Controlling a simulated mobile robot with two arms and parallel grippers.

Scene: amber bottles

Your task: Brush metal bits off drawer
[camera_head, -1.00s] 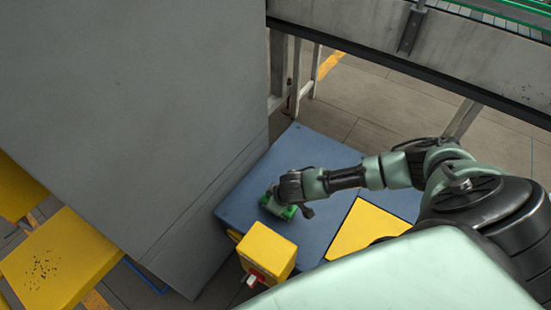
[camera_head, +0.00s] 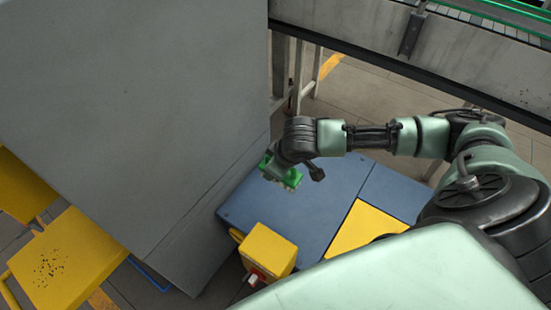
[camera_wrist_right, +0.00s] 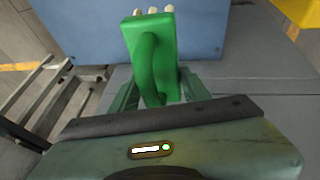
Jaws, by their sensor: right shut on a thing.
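Dark metal bits (camera_head: 50,268) lie scattered on the flat top of the yellow drawer (camera_head: 80,250) at the lower left of the head view. My right gripper (camera_head: 272,166) is shut on a green brush (camera_head: 291,178) and holds it near the grey cabinet's right edge, over the blue surface. In the right wrist view the green brush (camera_wrist_right: 152,55) sits between my right gripper's fingers (camera_wrist_right: 155,92), its handle towards the gripper and pale bristle tufts at its far end. The brush is far from the bits. My left gripper is not in view.
The large grey cabinet (camera_head: 130,110) stands between the brush and the yellow drawer. A grey beam (camera_head: 460,60) crosses behind. Another yellow drawer (camera_head: 20,188) shows at far left.

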